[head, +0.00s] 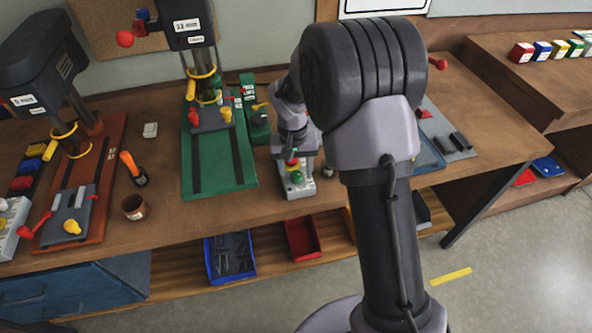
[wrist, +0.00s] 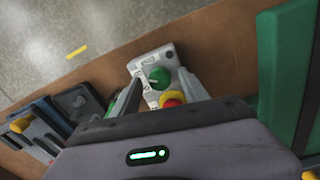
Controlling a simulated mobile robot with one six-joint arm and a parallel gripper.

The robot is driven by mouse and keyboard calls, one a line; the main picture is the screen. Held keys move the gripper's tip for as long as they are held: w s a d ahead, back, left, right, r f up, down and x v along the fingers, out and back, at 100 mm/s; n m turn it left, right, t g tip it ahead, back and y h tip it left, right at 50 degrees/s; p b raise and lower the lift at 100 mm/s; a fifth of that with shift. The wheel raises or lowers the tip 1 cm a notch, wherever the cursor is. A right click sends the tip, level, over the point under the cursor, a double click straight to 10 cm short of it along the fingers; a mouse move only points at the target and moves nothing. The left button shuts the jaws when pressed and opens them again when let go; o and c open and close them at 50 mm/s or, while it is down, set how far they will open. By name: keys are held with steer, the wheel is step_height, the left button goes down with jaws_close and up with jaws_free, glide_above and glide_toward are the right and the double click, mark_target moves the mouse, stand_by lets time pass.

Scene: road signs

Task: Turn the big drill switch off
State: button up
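A light grey switch box (head: 299,187) stands on the wooden bench beside the green-based drill press (head: 217,165). In the wrist view the box (wrist: 142,65) shows a round green knob (wrist: 160,77) and a red button on a yellow collar (wrist: 172,101). My gripper (wrist: 158,88) is open, its two fingers apart on either side of the green knob and red button, with nothing held. In the head view my gripper (head: 292,160) is above the back part of the box and hides some of it. Contact with the controls cannot be told.
Another drill press (head: 80,190) with a red base stands at the left. A blue-and-grey machine (head: 445,135) is at the right. Blue (head: 230,277) and red (head: 302,256) bins sit below.

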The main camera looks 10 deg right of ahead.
mark_target(293, 174)
step_height(293, 174, up, 17)
steer(key=p, duration=0.5)
steer(key=shift+a+r, duration=0.2)
steer(key=shift+a, duration=0.2)
steer(key=s+a+r+m+t+y+b, duration=0.15)
steer(key=s+b, duration=0.25)
steer(key=s, duration=0.4)
steer(key=s+r+t+b, duration=0.2)
steer(key=s+b, duration=0.1)
steer(key=s, duration=0.4)
steer(key=s+a+f+t+y+b, duration=0.1)
steer(key=s+f+t+b, duration=0.1)
steer(key=s, duration=0.8)
step_height(293, 174, down, 2)
steer(key=shift+s+a+f+m+b, duration=0.15)
steer(key=shift+s+m+b, duration=0.1)
steer(key=shift+m+b, duration=0.25)
steer(key=shift+c, duration=0.2)
